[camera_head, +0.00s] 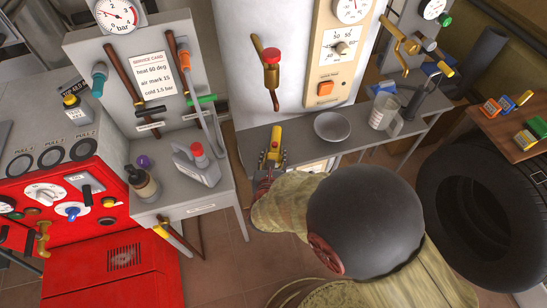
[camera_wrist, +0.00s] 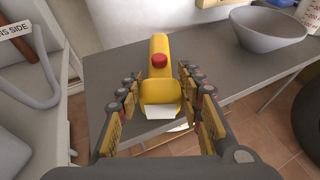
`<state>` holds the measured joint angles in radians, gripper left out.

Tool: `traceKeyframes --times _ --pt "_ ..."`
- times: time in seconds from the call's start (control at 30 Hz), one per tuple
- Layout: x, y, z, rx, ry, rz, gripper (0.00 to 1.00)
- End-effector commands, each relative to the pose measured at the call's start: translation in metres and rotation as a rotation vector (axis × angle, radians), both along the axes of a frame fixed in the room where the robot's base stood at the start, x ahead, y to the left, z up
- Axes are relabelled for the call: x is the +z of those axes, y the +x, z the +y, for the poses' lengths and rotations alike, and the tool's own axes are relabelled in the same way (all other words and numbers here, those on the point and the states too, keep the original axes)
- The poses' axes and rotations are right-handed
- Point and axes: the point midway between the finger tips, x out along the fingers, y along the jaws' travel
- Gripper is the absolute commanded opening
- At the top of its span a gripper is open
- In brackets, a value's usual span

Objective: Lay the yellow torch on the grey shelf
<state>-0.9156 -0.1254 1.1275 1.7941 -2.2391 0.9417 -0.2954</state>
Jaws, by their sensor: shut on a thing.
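The yellow torch (camera_wrist: 159,75) has a red button on top and a pale front face pointing toward the wrist camera. It also shows in the head view (camera_head: 274,143). My gripper (camera_wrist: 160,90) is shut on the torch, with a finger on each side. The grey shelf (camera_wrist: 225,62) lies under and behind the torch, and in the head view (camera_head: 303,151) it runs along the front of the cream boiler. The torch's far part is over the shelf's left end. I cannot tell whether it touches the surface.
A grey bowl (camera_head: 332,126) and a clear jug (camera_head: 382,111) stand on the shelf to the right. A black tyre (camera_head: 480,200) stands at right. Bare shelf lies between torch and bowl.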

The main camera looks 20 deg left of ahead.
Motion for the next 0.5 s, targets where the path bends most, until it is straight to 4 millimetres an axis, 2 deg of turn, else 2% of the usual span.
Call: traceKeyframes --times 0.33,0.37,0.5 --pt "-0.0014 0.0005 0.0007 0.000 0.003 -0.003 0.07" --pt "-0.0020 0.0003 0.0004 0.000 0.001 -0.002 0.37" --pt "-0.0008 0.0003 0.0006 0.000 0.001 -0.002 0.45"
